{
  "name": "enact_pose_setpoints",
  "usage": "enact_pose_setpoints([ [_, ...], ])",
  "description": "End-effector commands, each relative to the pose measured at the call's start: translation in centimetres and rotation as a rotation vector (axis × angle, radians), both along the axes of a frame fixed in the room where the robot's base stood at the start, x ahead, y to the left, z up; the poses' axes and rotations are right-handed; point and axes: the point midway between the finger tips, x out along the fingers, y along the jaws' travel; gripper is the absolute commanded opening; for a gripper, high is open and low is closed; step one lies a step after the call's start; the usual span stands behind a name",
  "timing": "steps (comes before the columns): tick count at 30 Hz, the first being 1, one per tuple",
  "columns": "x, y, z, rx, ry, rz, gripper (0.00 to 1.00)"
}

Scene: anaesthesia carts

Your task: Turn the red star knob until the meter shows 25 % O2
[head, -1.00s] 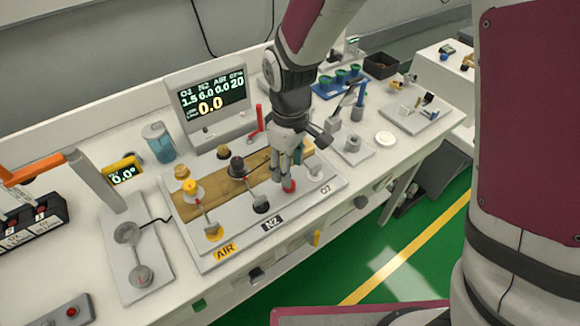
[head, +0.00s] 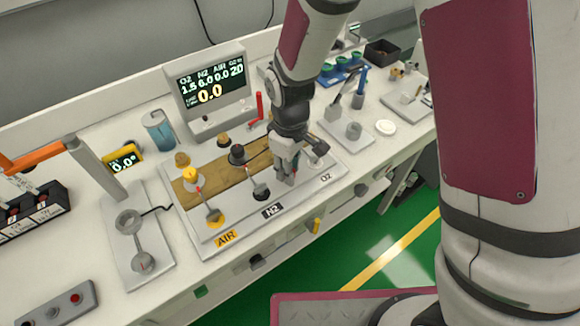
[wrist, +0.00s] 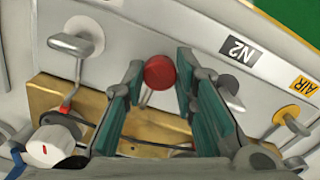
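The red knob (wrist: 159,72) shows in the wrist view as a round red top at the O2 end of the valve panel (head: 330,163). My gripper (wrist: 160,82) is open, with one green-padded finger on each side of the knob and narrow gaps visible. In the head view my gripper (head: 285,174) is low over the panel and hides the knob. The knob's star outline cannot be made out.
The N2 lever (head: 260,190) and AIR lever (head: 214,215) stand left of my gripper. A white knob with a red mark (wrist: 50,146) is close by in the wrist view. A blue jar (head: 159,130) and red upright part (head: 259,106) stand behind the panel.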

Motion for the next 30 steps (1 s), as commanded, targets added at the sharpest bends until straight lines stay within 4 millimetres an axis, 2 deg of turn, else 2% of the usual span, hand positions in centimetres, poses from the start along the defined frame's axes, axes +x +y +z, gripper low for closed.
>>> enact_pose_setpoints([
  [11, -0.06, 0.02, 0.05, 0.000, 0.000, -0.061, 0.00],
  [30, -0.19, 0.06, 0.10, -0.001, 0.001, -0.525, 0.00],
])
